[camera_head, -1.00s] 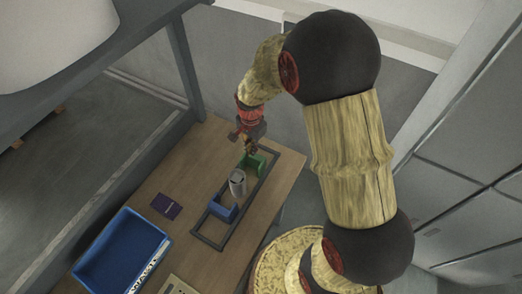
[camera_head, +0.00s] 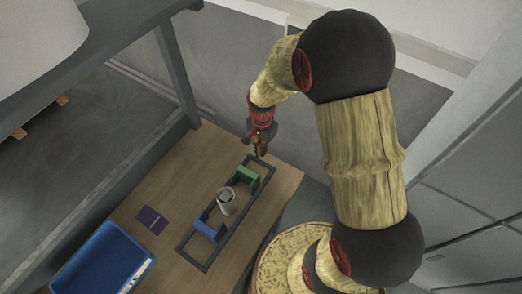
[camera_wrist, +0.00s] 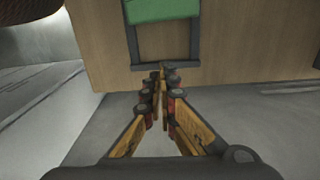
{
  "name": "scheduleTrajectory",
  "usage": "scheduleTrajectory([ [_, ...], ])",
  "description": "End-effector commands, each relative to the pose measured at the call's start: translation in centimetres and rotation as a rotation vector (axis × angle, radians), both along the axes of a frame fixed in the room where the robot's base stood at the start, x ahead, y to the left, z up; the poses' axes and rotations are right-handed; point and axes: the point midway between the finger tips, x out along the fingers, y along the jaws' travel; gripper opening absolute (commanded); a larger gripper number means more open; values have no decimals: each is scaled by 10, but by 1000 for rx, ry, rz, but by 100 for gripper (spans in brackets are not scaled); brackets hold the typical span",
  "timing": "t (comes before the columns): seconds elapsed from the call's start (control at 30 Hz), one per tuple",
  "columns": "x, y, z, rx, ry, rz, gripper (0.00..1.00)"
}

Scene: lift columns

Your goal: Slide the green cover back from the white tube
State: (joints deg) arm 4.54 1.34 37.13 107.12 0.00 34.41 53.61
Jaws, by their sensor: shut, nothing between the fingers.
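The green cover (camera_head: 246,178) stands on the dark rail frame (camera_head: 204,266) on the wooden table, towards the frame's upper right end. The white tube (camera_head: 227,204) stands upright in the frame, just lower left of the green cover. A blue cover (camera_head: 209,231) is on the tube's other side. My gripper (camera_head: 261,153) is beyond the far end of the frame, apart from the green cover. In the wrist view my gripper (camera_wrist: 160,72) is shut and empty, its tips near the frame's end bar. The green cover (camera_wrist: 160,9) shows at the top there; the tube is out of that view.
A blue bin (camera_head: 104,262) stands at the table's lower left. A dark purple card (camera_head: 152,220) lies on the table (camera_head: 189,185) between the bin and the frame. A grey shelf post (camera_head: 177,75) rises at the table's far left corner.

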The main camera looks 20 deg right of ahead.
Motion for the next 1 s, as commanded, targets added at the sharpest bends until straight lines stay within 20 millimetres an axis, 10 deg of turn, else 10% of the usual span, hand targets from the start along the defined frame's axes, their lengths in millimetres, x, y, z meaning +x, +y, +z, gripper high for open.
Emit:
scheduleTrajectory([
  [0.33, -1, 0, -71, 0, 4, -1, 0],
  [1.0, -21, 34, -69, 0, 0, -2, 0],
])
